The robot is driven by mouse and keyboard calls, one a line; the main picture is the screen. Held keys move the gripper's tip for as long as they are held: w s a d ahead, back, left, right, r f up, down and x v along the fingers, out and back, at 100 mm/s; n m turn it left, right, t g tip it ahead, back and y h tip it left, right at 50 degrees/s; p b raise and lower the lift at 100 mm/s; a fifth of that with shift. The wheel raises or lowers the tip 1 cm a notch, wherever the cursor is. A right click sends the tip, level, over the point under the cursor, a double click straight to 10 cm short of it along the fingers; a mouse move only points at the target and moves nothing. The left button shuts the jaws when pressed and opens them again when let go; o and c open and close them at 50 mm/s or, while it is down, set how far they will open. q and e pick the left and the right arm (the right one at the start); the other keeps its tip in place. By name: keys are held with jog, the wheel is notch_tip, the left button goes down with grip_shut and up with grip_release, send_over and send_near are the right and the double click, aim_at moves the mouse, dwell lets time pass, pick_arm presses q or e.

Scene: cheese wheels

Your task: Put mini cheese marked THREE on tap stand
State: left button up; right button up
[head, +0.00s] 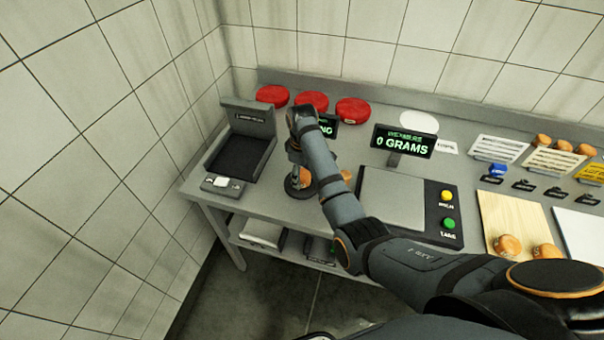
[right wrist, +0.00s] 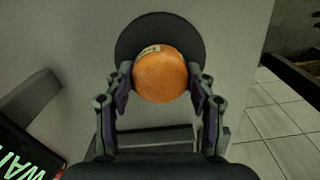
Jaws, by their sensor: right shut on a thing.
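My right gripper (head: 298,172) reaches down at the left part of the counter, over a dark round stand (head: 296,193). In the right wrist view its two fingers (right wrist: 160,78) are shut on the sides of an orange mini cheese (right wrist: 163,82). A small pale label shows on the cheese's edge, but its marking is too small to read. The black disc of the stand (right wrist: 135,40) shows behind the cheese. I cannot tell whether the cheese touches it. My left gripper is not in view.
Another orange cheese (head: 346,174) lies right of the stand. A scale (head: 391,198) reads 0 GRAMS on its display (head: 403,141). A black tray (head: 240,154) stands left, and red wheels (head: 352,110) line the back. Two cheeses sit on a wooden board (head: 515,215) at right.

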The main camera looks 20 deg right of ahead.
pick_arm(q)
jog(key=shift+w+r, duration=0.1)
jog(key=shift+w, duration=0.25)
pick_arm(e)
jog(key=shift+f, duration=0.1)
jog(key=o, duration=0.9)
jog(key=shift+o, duration=1.4)
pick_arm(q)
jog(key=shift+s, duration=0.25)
